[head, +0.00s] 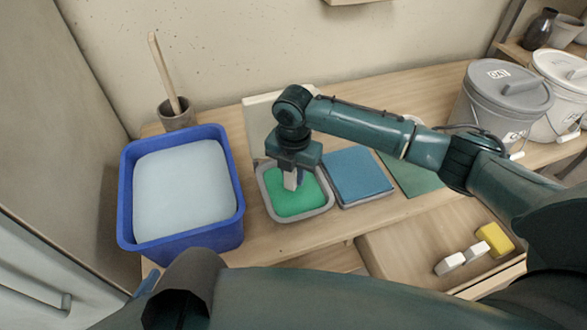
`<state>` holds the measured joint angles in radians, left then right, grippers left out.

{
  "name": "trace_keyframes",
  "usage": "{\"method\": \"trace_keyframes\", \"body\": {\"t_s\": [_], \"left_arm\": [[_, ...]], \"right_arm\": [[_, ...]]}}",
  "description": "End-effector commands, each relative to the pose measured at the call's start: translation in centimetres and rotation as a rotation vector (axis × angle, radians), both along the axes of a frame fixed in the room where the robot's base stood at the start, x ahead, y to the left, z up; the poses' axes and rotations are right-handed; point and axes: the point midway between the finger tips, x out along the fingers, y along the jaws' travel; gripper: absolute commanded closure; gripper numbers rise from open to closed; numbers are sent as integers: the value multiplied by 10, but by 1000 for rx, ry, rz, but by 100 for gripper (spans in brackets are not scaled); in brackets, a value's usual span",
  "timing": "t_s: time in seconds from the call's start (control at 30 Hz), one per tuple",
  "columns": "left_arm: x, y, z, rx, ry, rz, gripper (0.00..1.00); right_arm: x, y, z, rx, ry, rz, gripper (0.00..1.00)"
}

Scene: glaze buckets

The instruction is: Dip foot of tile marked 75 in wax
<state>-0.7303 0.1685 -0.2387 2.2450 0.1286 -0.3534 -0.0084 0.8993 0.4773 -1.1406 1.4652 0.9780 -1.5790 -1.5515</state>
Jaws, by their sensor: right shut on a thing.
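My right gripper (292,162) is above a grey-rimmed tray (328,205) of green wax (297,203), pointing down. It is shut on a small pale tile (290,180), which hangs upright below the fingers. The tile's lower end is over or in the green wax; I cannot tell whether it touches. Any mark on the tile is too small to read. My left gripper is not visible.
A blue tub (237,225) of pale liquid stands left of the tray. Right of it lie a blue cloth (358,174) and a green mat (408,174). Lidded buckets (500,108) stand at the right. A lower tray holds white blocks (449,264) and a yellow block (495,239).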

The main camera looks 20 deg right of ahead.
Motion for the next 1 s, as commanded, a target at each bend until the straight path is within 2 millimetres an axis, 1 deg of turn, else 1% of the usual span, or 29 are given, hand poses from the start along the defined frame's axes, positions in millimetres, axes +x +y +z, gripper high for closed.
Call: {"method": "trace_keyframes", "body": {"t_s": [0.03,0.13,0.53,1.0], "left_arm": [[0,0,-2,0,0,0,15],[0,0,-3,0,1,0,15],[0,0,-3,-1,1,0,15],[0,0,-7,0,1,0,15]], "right_arm": [[0,0,-5,-1,1,0,100],[0,0,-10,0,0,-1,100],[0,0,-11,1,-1,0,100],[0,0,-25,1,1,0,100]]}}
